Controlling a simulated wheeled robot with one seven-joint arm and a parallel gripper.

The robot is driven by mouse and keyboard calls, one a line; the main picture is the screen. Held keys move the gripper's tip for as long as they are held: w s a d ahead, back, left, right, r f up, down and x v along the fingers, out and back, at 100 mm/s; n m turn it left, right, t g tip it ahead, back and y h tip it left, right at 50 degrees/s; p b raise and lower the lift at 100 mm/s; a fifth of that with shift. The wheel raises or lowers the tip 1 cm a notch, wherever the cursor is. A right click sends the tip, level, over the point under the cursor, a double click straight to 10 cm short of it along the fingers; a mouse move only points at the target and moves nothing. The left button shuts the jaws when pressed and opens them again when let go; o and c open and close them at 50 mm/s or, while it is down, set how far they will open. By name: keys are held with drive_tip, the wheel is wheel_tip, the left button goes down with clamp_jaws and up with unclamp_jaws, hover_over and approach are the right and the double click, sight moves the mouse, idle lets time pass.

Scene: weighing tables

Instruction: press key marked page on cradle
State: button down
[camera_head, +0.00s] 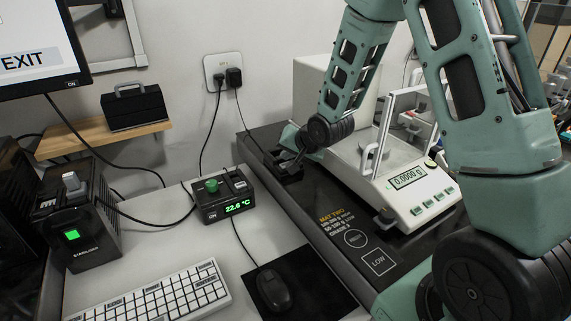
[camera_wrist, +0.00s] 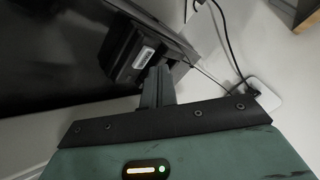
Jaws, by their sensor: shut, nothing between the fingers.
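My gripper (camera_head: 283,160) is shut and empty at the back left of the black mat, by the wall. Its closed fingers (camera_wrist: 158,86) point at a small black box, which looks like the cradle (camera_wrist: 128,48). In the wrist view the fingertips overlap the near edge of the box; whether they touch it I cannot tell. A small pale patch (camera_wrist: 144,57) shows on the box just ahead of the fingertips; any marking on it is too small to read. In the head view the cradle (camera_head: 291,177) is a dark shape under the fingers, partly hidden.
A balance (camera_head: 420,205) reading 0.0000 g stands right of the gripper on the dark mat (camera_head: 335,235). A temperature box (camera_head: 223,209) with a green knob, a mouse (camera_head: 273,290) and a keyboard (camera_head: 150,300) lie to the left. Cables hang from the wall socket (camera_head: 222,72).

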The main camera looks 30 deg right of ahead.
drive_tip(key=shift+r+p, duration=2.2)
drive_tip(key=shift+r, duration=0.4)
drive_tip(key=shift+f, duration=0.1)
drive_tip(key=s+a+r+n+g+y, duration=0.1)
drive_tip(key=s+a+r+n+g, duration=0.15)
drive_tip(key=s+a, duration=0.4)
drive_tip(key=s+a+r+n+g, duration=0.2)
drive_tip(key=s+a+n, duration=0.25)
drive_tip(key=a, duration=0.35)
drive_tip(key=s+a+r+n+g, duration=0.1)
drive_tip(key=s+a+n, duration=0.1)
drive_tip(key=s, duration=0.5)
drive_tip(key=s+a+r+n+g, duration=0.2)
drive_tip(key=s+n, duration=0.1)
drive_tip(key=s, duration=0.5)
drive_tip(key=s+a+r+n+g+h+p, duration=0.1)
drive_tip(key=s+a+n, duration=0.1)
drive_tip(key=s, duration=0.6)
drive_tip(key=shift+s+a+r+n+g, duration=0.2)
drive_tip(key=shift+a+r+n+g, duration=0.2)
drive_tip(key=shift+n, duration=0.4)
